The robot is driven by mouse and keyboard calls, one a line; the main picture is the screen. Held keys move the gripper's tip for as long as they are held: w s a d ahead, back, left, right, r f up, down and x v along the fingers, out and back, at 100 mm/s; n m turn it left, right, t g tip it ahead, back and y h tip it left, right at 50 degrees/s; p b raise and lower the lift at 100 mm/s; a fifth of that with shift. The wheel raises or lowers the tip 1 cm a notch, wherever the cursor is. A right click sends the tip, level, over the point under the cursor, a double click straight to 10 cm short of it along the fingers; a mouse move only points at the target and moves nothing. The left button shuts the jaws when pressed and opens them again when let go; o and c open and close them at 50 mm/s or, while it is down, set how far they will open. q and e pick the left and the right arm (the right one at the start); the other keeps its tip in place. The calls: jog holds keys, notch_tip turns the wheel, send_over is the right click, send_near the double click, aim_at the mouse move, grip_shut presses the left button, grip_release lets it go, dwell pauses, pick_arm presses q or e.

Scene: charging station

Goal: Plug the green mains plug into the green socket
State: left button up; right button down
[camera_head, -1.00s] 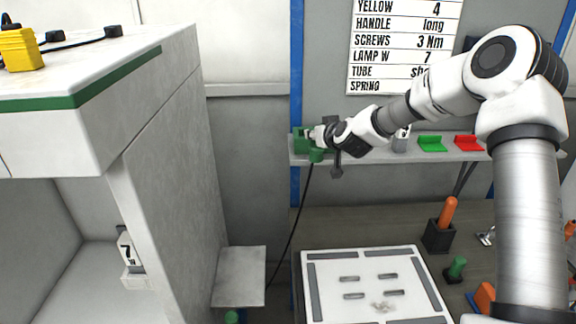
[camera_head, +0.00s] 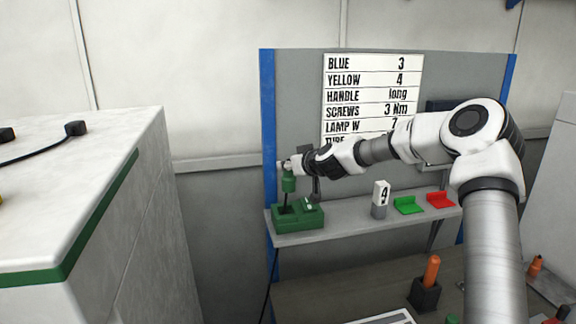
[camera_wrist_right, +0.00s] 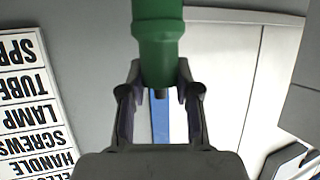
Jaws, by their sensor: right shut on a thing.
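My right gripper (camera_head: 290,167) is shut on a green cylindrical piece (camera_head: 288,183), held over the left end of the shelf. This piece also fills the top of the right wrist view (camera_wrist_right: 157,35), between the fingers of my gripper (camera_wrist_right: 158,90). A thin dark part shows below it. I cannot tell whether the piece is the mains plug. A green block (camera_head: 306,218) sits on the shelf right below; contact between the two is unclear. A black cable (camera_head: 268,285) hangs below the shelf. No green socket can be made out for sure. My left gripper is out of view.
The shelf (camera_head: 350,228) also carries a white marker numbered 4 (camera_head: 381,195), a green holder (camera_head: 408,206) and a red holder (camera_head: 440,200). A pale cabinet (camera_head: 90,130) stands at left. An orange-handled tool (camera_head: 431,272) stands below the shelf.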

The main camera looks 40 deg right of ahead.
aim_at(285, 182)
jog(key=shift+w+a+f+b, duration=0.2)
jog(key=shift+w+f+b, duration=0.2)
jog(key=shift+f, duration=0.2)
jog(key=shift+w+a+f+b, duration=0.15)
jog(key=shift+w+f+b, duration=0.1)
jog(key=shift+w+f, duration=0.25)
jog(key=f+b, duration=0.1)
jog(key=s+f+b, duration=0.1)
jog(key=shift+d+f+b, duration=0.2)
jog(key=shift+f+b, duration=0.1)
jog(key=shift+f, duration=0.05)
jog(key=shift+s+d+f+b, duration=0.1)
jog(key=shift+s+f+b, duration=0.05)
jog(key=shift+f+b, duration=0.2)
jog(key=shift+f, duration=0.2)
jog(key=shift+w+a, duration=0.2)
jog(key=shift+w, duration=0.25)
jog(key=shift+s+d, duration=0.1)
jog(key=shift+s, duration=0.2)
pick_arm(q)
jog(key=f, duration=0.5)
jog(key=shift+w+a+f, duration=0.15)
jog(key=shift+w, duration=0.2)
pick_arm(e)
jog(key=shift+w, duration=0.25)
jog(key=shift+s, duration=0.1)
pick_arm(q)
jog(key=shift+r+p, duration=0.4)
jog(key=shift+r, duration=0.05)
